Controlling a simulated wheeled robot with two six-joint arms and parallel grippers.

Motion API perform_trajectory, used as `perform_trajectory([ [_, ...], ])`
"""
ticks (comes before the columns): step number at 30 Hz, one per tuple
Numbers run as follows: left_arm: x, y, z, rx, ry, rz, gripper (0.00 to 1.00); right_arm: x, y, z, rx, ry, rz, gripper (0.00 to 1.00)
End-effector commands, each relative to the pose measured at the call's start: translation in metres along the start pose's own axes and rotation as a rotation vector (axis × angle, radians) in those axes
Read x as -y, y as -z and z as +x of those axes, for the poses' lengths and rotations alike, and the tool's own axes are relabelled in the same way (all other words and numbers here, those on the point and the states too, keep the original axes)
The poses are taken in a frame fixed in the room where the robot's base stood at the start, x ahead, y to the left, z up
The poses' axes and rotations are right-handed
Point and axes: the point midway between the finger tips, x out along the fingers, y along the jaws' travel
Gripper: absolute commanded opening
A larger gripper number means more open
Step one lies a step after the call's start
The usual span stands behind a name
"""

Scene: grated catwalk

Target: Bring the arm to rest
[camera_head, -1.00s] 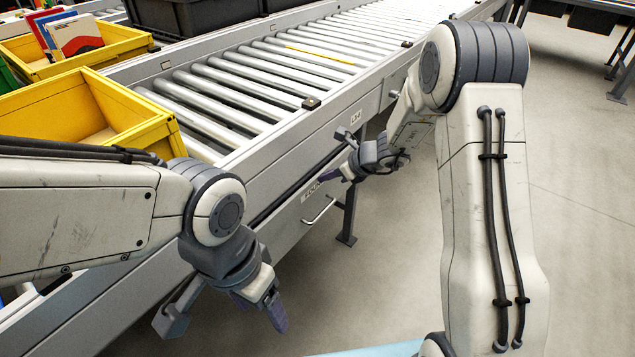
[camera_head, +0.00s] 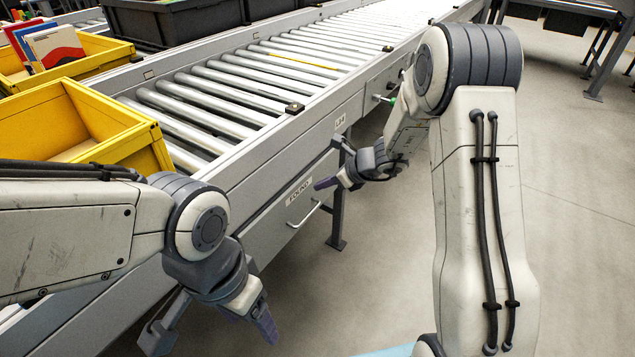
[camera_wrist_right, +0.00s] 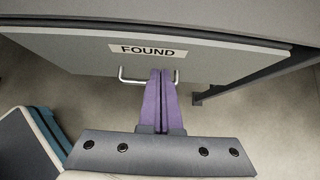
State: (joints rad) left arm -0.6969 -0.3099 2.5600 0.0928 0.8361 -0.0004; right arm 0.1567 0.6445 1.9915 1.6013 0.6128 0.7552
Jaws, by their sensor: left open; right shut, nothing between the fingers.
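My right arm (camera_head: 485,200) is bent, its elbow high and its forearm reaching down and away toward the conveyor's side. Its gripper (camera_head: 325,183) is shut and empty, in front of the conveyor's side near a drawer front labelled FOUND (camera_head: 300,191). In the right wrist view the two purple fingers (camera_wrist_right: 160,95) lie together and overlap the middle of the drawer's handle (camera_wrist_right: 130,80); I cannot tell whether they touch it. My left arm (camera_head: 80,230) comes in from the left, and its gripper (camera_head: 262,322) hangs open and empty, pointing down beside the conveyor.
The roller conveyor (camera_head: 255,85) runs from lower left to upper right. Yellow bins (camera_head: 140,145) and dark crates (camera_head: 185,22) stand along its far side, one yellow bin holding books (camera_head: 55,47). A conveyor leg (camera_head: 337,225) stands below. Grey floor (camera_head: 580,200) at right is clear.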

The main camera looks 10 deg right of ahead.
Motion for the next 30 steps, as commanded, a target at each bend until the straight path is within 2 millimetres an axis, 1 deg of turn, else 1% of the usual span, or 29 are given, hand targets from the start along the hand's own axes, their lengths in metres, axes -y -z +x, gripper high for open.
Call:
perform_trajectory([
  [1, -0.001, 0.000, -0.007, 0.001, 0.000, 0.000, 0.72, 0.002, -0.003, -0.017, 0.001, 0.005, 0.001, 0.00],
  [3, -0.001, 0.001, -0.013, 0.000, 0.000, 0.000, 0.72, 0.001, -0.003, -0.035, -0.001, 0.005, 0.002, 0.00],
  [6, -0.002, 0.001, -0.020, 0.000, 0.000, 0.000, 0.72, 0.002, -0.001, -0.059, -0.002, 0.007, 0.004, 0.00],
  [10, -0.002, 0.002, -0.027, 0.000, 0.000, 0.000, 0.72, 0.002, 0.000, -0.082, -0.002, 0.006, 0.003, 0.00],
  [15, -0.002, 0.002, -0.031, 0.000, 0.000, 0.000, 0.72, 0.001, 0.001, -0.098, -0.004, 0.004, 0.003, 0.00],
  [20, -0.002, 0.002, -0.032, 0.000, 0.000, 0.000, 0.72, 0.000, 0.002, -0.102, -0.004, 0.001, 0.000, 0.00],
  [22, -0.002, 0.002, -0.032, 0.000, 0.000, 0.000, 0.72, -0.005, -0.001, -0.101, -0.007, -0.011, -0.027, 0.00],
  [23, -0.002, 0.002, -0.031, 0.000, 0.000, 0.000, 0.72, -0.011, -0.004, -0.100, -0.010, -0.023, -0.054, 0.00],
  [26, -0.002, 0.002, -0.032, 0.000, 0.000, 0.000, 0.72, -0.048, -0.020, -0.100, -0.026, -0.099, -0.233, 0.00],
  [29, -0.002, 0.002, -0.032, 0.000, 0.000, 0.000, 0.72, -0.112, -0.036, -0.104, -0.050, -0.234, -0.559, 0.00],
  [30, -0.002, 0.002, -0.031, 0.000, 0.000, 0.000, 0.72, -0.142, -0.040, -0.109, -0.057, -0.301, -0.723, 0.00],
])
